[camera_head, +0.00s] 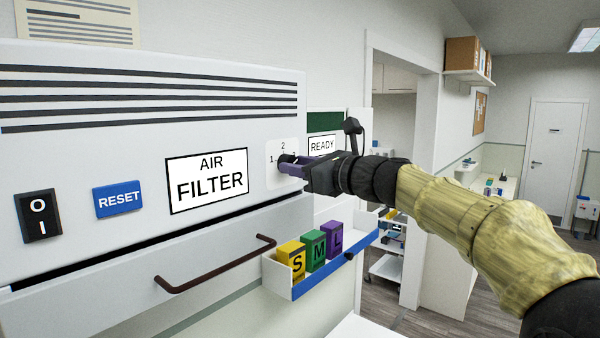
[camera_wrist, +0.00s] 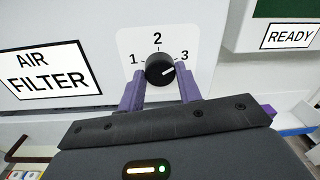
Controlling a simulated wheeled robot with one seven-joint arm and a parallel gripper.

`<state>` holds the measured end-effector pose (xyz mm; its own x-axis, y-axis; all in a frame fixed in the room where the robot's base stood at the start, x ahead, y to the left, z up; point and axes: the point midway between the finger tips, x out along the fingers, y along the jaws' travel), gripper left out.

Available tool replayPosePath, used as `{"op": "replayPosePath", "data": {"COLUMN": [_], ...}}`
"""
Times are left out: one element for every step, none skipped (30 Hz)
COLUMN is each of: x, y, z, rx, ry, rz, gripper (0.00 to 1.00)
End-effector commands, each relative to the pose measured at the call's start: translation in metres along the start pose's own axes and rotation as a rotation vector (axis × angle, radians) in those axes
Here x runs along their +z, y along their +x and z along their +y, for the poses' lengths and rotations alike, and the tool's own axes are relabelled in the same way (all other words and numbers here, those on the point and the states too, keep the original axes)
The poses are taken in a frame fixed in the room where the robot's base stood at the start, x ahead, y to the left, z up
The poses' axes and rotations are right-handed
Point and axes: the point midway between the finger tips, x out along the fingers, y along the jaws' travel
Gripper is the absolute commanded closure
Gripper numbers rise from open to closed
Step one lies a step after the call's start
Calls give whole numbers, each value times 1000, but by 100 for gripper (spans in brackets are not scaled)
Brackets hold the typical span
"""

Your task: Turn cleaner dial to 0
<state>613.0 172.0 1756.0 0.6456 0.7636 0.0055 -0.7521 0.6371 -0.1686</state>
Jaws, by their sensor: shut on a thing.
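The dial (camera_wrist: 160,67) is a round black knob on a white plate on the front of the white machine labelled AIR FILTER (camera_head: 206,181). In the wrist view the numbers 1, 2 and 3 show around it; no 0 is visible, and the area below the knob is partly hidden by my gripper. The knob's white mark points right, toward the 3. My gripper (camera_wrist: 161,75) has its two purple fingers on either side of the knob and is shut on it. In the head view the dial (camera_head: 286,158) is partly hidden by the fingers.
A black rocker switch (camera_head: 38,216) and a blue RESET button (camera_head: 118,200) sit left on the panel. Below are a dark bar handle (camera_head: 216,266) and a small shelf with S, M and L boxes (camera_head: 314,250). A READY sign (camera_head: 323,146) is just behind my gripper.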

Motion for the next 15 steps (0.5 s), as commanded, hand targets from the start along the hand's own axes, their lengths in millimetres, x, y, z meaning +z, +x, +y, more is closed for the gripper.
{"op": "replayPosePath", "data": {"x": [-4, -5, -5, -5, -6, -6, -6, -6, -6, -6, -6, -7, -6, -7, -6], "y": [0, 0, 0, 0, 0, 0, 0, 0, 0, 0, 0, 0, 0, 0, 0], "z": [1, 1, 1, 1, 2, 1, 1, 1, 1, 2, 1, 1, 1, 2, 2], "rx": [0, 0, 0, 0, 0, 0, -1, -1, 0, 0, -1, -1, 0, 1, 0], "ry": [-33, -54, -86, -109, -134, -170, -195, -223, -260, -288, -317, -355, -383, -413, -450], "rz": [-3, -3, -5, -6, -7, -8, -9, -10, -12, -13, -14, -15, -17, -18, -20], "gripper": [88, 88, 88, 88, 88, 88, 88, 88, 88, 88, 88, 88, 88, 88, 88]}}
